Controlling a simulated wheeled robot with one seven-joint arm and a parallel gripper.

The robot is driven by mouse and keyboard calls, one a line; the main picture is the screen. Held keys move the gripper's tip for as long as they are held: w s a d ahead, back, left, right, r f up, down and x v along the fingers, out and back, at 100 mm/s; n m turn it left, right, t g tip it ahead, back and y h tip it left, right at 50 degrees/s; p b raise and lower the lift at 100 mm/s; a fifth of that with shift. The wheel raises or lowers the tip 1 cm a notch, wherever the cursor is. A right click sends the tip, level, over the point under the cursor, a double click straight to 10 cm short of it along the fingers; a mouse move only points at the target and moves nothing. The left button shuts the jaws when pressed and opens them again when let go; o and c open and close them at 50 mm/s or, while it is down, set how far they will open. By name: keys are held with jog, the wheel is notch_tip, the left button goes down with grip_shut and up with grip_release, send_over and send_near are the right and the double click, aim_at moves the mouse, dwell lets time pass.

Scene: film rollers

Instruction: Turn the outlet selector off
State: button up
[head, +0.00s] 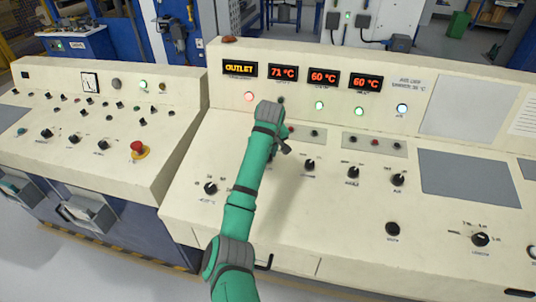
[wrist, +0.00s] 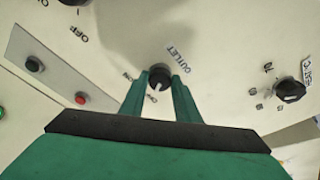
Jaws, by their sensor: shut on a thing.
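The outlet selector (wrist: 160,77) is a small black round knob on the cream panel, with OUTLET printed beside it and ON and OFF marks around it. A pale line on its face points roughly toward the OFF mark. The green fingers of my gripper (wrist: 159,84) stand on either side of the knob and are shut on it. In the head view my green arm reaches over the panel and hides the knob.
A black temperature knob (wrist: 290,91) lies to the right in the wrist view. A yellow OUTLET display (head: 240,69) and a red emergency button (head: 139,149) show in the head view.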

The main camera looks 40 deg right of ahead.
dwell(0.6)
jog(key=o, duration=1)
jog(key=shift+o, duration=0.2)
jog(key=shift+r, duration=0.1)
jog(key=v, duration=1)
jog(key=shift+r, duration=0.3)
jog(key=shift+s, duration=0.1)
